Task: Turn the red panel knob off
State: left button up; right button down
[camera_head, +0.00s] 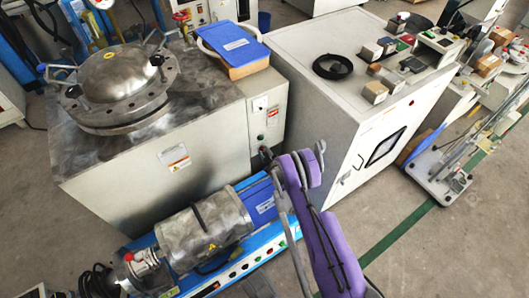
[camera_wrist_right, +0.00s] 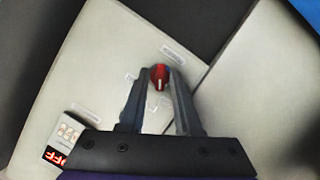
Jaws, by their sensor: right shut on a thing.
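The red knob (camera_wrist_right: 159,78) shows in the right wrist view, on a pale panel (camera_wrist_right: 115,50). A light pointer line on it runs roughly up and down in that view. My right gripper (camera_wrist_right: 160,74) has one finger on each side of the knob and is shut on it. In the head view my right gripper (camera_head: 266,154) is at the lower front of the grey control box (camera_head: 264,125) beside the steel tank; the knob itself is hidden there. My left gripper is not in view.
A small meter with a red display (camera_wrist_right: 57,156) sits on the panel. The steel tank (camera_head: 112,80) stands left, a white cabinet (camera_head: 330,110) right. A blue machine with a metal drum (camera_head: 205,232) lies in front, below my right arm.

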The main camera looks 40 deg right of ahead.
dwell(0.5)
jog(key=c, duration=0.9)
grip_release()
